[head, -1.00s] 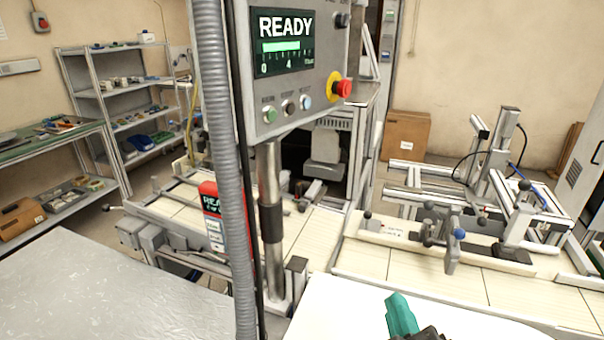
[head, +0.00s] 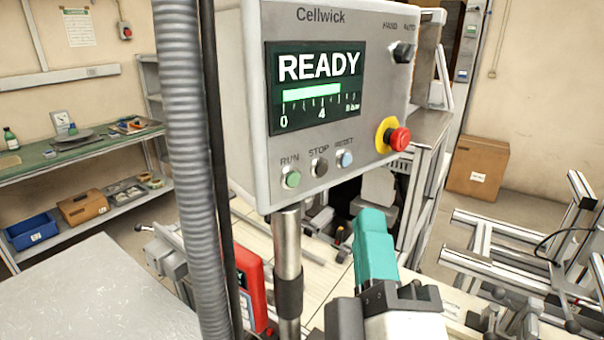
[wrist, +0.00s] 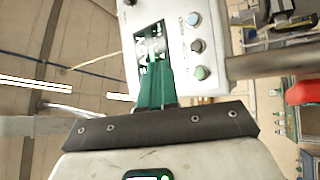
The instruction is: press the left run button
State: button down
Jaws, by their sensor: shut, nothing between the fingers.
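The control panel (head: 340,100) stands upright on a metal post. The green RUN button (head: 292,179) is the leftmost of three buttons along its lower part. The black STOP (head: 319,167) and blue RESET (head: 346,158) buttons are to its right. My gripper (head: 374,218) has teal fingers, shut and empty, below and right of the buttons, apart from RUN. In the wrist view my gripper (wrist: 153,66) overlaps the panel's display, and the green RUN button (wrist: 202,73) is visible to the right of the fingers.
A red emergency stop (head: 397,138) with a yellow collar sticks out at the panel's right. A grey ribbed hose (head: 186,150) hangs left of the panel. A red box (head: 251,285) is below, beside the post (head: 288,250). Aluminium frames (head: 500,240) stand at the right.

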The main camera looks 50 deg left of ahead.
aim_at(293, 179)
jog(key=shift+a, duration=0.1)
jog(key=a+b, duration=0.5)
jog(key=a, duration=0.3)
jog(key=shift+w+a, duration=0.3)
jog(key=shift+a, duration=0.1)
dwell(1.9)
jog(key=shift+a+b, duration=0.35)
jog(key=shift+a, duration=0.35)
dwell(0.6)
jog(key=shift+d, duration=0.1)
dwell(0.3)
jog(key=shift+d, duration=0.65)
